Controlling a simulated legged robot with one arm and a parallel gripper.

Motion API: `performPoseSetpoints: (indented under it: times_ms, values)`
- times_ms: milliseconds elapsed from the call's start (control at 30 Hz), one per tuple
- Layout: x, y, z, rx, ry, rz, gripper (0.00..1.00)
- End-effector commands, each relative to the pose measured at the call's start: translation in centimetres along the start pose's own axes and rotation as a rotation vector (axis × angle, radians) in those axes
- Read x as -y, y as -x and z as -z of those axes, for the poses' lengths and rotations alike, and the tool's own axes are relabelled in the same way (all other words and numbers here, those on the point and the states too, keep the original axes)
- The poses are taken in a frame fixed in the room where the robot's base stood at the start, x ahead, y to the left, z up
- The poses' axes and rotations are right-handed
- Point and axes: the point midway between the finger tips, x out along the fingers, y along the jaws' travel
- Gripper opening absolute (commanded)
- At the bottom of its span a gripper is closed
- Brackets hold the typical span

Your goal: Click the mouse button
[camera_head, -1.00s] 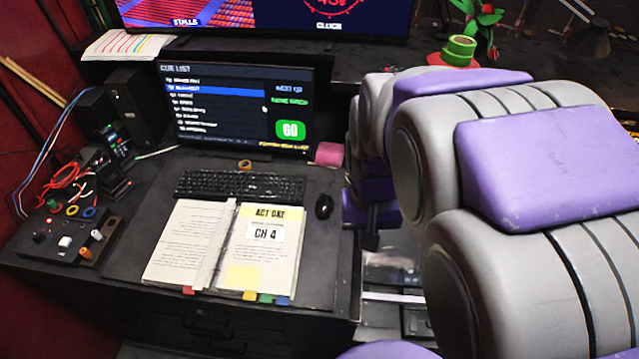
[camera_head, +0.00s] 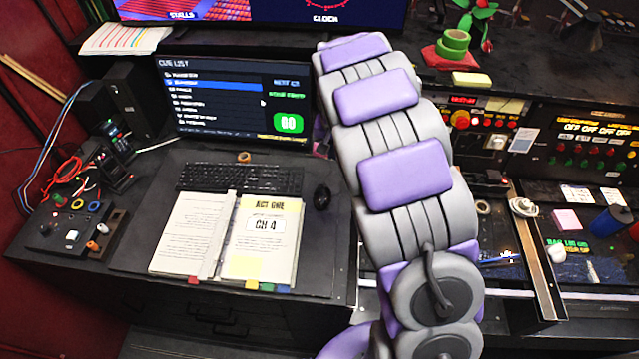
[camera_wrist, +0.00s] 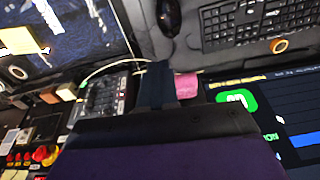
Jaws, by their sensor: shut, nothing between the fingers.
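The black mouse (camera_head: 321,196) lies on the desk to the right of the keyboard, near the open script book. It also shows at the top of the wrist view (camera_wrist: 169,14), which is turned upside down. My gripper (camera_wrist: 157,68) is shut and empty, with its dark fingers pointing toward the mouse in the wrist view and apart from it. In the head view my arm stretches back to the right of the mouse and monitor, and the gripper is hidden behind it.
The keyboard (camera_head: 240,179), script book (camera_head: 225,240) and cue-list monitor (camera_head: 235,98) are left of the mouse. A pink block (camera_wrist: 187,85) is close to the fingers in the wrist view. A control panel (camera_head: 585,150) stands at the right. Bare desk lies in front of the mouse.

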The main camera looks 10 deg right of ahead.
Motion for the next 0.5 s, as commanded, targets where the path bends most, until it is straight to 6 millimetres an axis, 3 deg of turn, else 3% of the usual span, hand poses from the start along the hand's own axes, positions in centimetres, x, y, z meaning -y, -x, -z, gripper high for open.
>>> performPoseSetpoints:
  times_ms: [300, 500]
  values:
    - [4.1, -5.4, 5.1, -0.028, -0.019, 0.069, 0.0]
    - [6.5, -8.2, 6.8, -0.034, -0.031, 0.118, 0.0]
